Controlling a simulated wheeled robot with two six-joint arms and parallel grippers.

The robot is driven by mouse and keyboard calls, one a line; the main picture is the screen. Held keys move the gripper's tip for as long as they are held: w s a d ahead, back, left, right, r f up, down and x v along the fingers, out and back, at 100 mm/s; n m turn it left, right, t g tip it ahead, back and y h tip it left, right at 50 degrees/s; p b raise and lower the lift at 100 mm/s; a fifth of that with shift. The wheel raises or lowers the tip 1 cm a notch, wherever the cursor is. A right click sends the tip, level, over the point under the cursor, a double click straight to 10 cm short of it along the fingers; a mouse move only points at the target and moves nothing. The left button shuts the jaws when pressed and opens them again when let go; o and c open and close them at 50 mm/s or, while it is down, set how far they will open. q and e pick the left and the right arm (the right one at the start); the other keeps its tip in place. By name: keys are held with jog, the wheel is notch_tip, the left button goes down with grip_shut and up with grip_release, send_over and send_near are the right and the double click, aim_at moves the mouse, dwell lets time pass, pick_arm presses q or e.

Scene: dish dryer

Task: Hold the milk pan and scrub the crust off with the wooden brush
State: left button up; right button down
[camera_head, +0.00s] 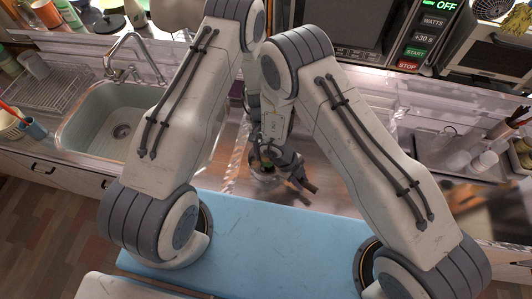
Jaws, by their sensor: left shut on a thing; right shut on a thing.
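A small shiny metal pan (264,177), apparently the milk pan, is on or just above the metal counter in the middle, mostly hidden by my wrists. Both my arms fold down over it. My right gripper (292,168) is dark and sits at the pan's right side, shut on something. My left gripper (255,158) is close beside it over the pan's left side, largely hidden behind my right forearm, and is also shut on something. Dark prongs stick out to the lower right of the pan. The wooden brush and any crust cannot be made out clearly.
A sink (112,125) with a faucet (135,62) and a wire dish rack (45,85) are at left. A microwave panel (420,40) is at upper right.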

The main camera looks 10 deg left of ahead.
pick_arm(q)
jog(key=shift+f, duration=0.6)
